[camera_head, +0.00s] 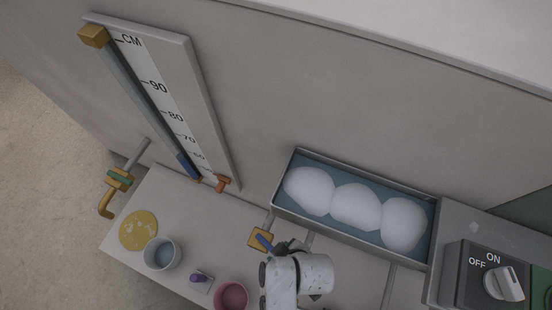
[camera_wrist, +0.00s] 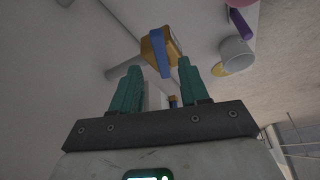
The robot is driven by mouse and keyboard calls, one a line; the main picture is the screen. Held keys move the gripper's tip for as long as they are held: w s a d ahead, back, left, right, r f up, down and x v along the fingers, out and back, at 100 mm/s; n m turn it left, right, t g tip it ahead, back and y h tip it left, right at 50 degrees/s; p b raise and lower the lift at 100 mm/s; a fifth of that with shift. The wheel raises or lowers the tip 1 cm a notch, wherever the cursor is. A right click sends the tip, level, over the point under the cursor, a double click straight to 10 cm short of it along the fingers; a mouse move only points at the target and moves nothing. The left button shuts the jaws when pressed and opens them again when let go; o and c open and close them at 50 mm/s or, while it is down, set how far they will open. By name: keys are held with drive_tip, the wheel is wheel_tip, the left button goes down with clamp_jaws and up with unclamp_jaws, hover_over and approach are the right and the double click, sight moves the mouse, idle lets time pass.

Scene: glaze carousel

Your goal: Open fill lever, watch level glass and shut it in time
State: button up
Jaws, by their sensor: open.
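The fill lever (camera_head: 264,243) is a blue bar on a brass valve block (camera_head: 257,238), low at the wall left of the basin. In the wrist view the blue lever (camera_wrist: 161,58) crosses the brass block (camera_wrist: 152,46). My gripper (camera_wrist: 159,66) is open, its green fingers on either side of the lever's line; I cannot tell whether they touch it. In the head view my arm partly hides this spot. The level glass (camera_head: 143,96) is a slanted tube beside a centimetre scale (camera_head: 165,105). Blue fills only its lower end (camera_head: 187,165), its top near or below the 70 mark.
A basin (camera_head: 284,209) holds white rounded lumps. A switch box (camera_head: 466,270) with an ON/OFF knob stands right. On the bench are a grey cup (camera_head: 162,254), a pink cup (camera_head: 231,297), a purple-handled item (camera_head: 200,278) and a yellow disc (camera_head: 138,229). A brass tap (camera_head: 119,179) is left.

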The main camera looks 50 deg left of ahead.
drive_tip(key=shift+p+v, duration=0.4)
drive_tip(key=shift+v, duration=2.4)
